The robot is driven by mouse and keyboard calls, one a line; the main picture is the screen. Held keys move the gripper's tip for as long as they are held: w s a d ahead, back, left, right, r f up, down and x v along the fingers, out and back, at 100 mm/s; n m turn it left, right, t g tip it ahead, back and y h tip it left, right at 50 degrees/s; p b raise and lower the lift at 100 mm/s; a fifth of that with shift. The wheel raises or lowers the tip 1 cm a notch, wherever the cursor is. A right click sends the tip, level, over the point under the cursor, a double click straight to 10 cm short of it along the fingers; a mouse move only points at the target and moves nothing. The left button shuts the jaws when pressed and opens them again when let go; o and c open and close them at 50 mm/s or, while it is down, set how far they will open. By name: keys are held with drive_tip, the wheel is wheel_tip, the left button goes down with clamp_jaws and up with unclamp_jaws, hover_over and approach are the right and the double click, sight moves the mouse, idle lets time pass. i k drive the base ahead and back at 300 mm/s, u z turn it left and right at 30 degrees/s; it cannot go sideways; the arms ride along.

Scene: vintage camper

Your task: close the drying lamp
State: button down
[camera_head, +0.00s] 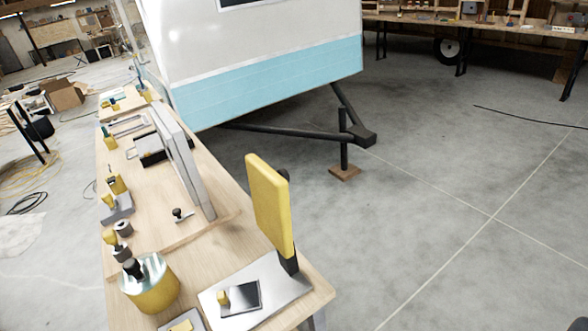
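A yellow flat panel (268,205) stands nearly upright on a black hinge-like post at the near right end of the wooden workbench. It looks like the drying lamp's raised head, though I cannot be certain. Below it a silver base plate (285,298) lies on the bench, with a dark square (246,296) and a small yellow block (222,299) on it. The panel is tilted well away from the plate. My gripper does not show.
The workbench (200,240) also holds a yellow can (152,285), a tall grey panel (180,155) and several small tools. A white and turquoise camper (270,85) stands behind, its black tow bar on a jack stand (345,150). Open concrete floor (450,200) lies to the right.

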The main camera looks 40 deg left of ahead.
sight(270, 187)
drive_tip(key=u, duration=0.1)
drive_tip(key=i, duration=1)
drive_tip(key=z, duration=0.1)
